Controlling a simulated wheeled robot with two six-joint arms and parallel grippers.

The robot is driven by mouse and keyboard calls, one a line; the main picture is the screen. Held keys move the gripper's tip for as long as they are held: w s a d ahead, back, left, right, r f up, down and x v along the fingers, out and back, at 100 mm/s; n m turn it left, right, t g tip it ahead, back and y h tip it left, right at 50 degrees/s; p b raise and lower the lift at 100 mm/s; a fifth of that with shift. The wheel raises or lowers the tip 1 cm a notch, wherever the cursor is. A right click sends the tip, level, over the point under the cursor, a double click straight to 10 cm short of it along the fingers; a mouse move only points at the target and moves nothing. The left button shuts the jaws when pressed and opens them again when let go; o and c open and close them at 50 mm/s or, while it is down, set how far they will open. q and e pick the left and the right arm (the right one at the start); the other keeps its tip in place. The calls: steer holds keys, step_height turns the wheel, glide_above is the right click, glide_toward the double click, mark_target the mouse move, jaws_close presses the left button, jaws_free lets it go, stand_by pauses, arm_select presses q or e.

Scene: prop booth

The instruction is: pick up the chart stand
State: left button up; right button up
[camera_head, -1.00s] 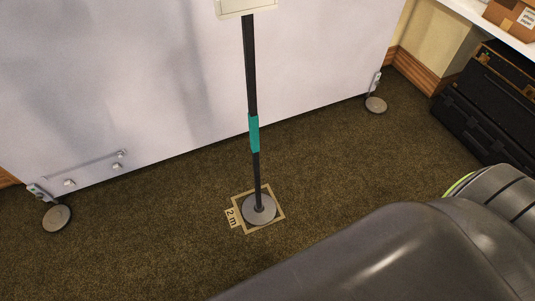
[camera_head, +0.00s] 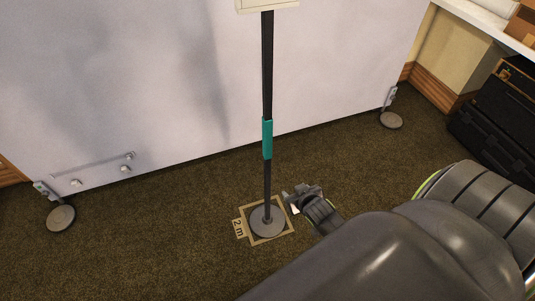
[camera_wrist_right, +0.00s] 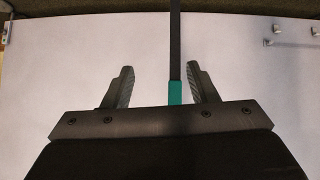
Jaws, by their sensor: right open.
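The chart stand (camera_head: 267,85) is upright, a black pole with a teal band (camera_head: 267,138) partway up. Its round grey base (camera_head: 267,222) rests on the floor inside a tan square marked "2 m". The bottom of a pale board shows at the pole's top; the rest is cut off. My right gripper (camera_head: 290,200) is low and to the right of the pole in the head view. In the right wrist view the open gripper (camera_wrist_right: 158,85) has a finger on either side of the pole and teal band in the picture. I cannot tell whether the pole lies between the fingers in depth. My left gripper is not visible.
A large white panel (camera_head: 150,90) stands behind the stand on round grey feet (camera_head: 391,120). Black cases (camera_head: 495,125) sit below a white shelf at the right. The brown carpet left of the stand is clear.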

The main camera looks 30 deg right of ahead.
steer(key=w+a+r+t+b, duration=0.1)
steer(key=w+r+t, duration=0.1)
steer(key=r, duration=0.5)
steer(key=w+r+t+b, duration=0.1)
steer(key=w+r+t, duration=0.15)
steer(key=r, duration=0.55)
glide_toward(270, 136)
steer(key=shift+w, duration=0.85)
steer(key=shift+m+g, duration=0.3)
steer(key=shift+g, duration=0.05)
steer(key=shift+b+x, duration=0.5)
steer(key=shift+x, duration=3.4)
steer(key=shift+b+x, duration=0.4)
steer(key=shift+x, duration=1.6)
jaws_close()
steer(key=shift+w+r, duration=0.1)
steer(key=shift+r, duration=0.1)
